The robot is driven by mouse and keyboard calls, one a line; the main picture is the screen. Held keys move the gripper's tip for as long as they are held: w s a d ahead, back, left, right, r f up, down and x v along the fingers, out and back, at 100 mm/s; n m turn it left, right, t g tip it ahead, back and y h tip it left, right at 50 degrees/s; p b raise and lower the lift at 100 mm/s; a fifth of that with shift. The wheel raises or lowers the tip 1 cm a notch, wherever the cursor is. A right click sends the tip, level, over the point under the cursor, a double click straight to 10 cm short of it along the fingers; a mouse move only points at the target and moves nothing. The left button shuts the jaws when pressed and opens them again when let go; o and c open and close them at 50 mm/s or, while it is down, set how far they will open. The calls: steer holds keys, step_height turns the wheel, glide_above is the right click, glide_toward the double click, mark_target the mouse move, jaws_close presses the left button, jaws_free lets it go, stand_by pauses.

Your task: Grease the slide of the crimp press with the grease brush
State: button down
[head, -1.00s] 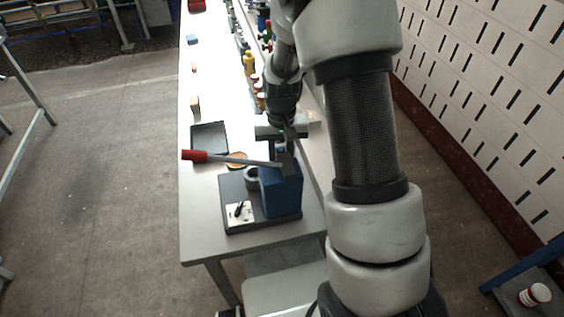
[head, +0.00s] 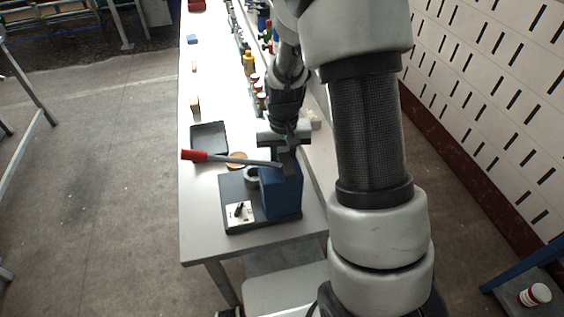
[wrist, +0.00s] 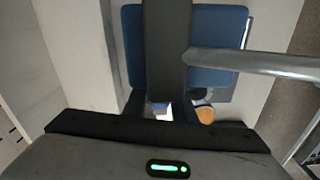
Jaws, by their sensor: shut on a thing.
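The crimp press (head: 281,196) has a blue body on a dark base. Its grey lever (head: 240,160) has a red grip and points left. In the wrist view the blue body (wrist: 217,35) fills the top, crossed by a dark bar (wrist: 167,45); I cannot tell whether this is the slide. The lever (wrist: 260,63) enters from the right. My gripper (head: 284,146) is just behind the top of the press, close above it. In the wrist view my gripper (wrist: 163,112) is shut on a small, mostly hidden thing, apparently the grease brush. Its bristles and any contact are not visible.
The press stands near the front end of a long pale bench (head: 212,235). Several bottles (head: 249,63) line the bench's right side. A perforated wall (head: 480,90) stands to the right.

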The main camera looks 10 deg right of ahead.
steer(key=shift+s, duration=0.1)
step_height(320, 180, up, 9)
steer(key=p, duration=0.6)
stand_by(0.6)
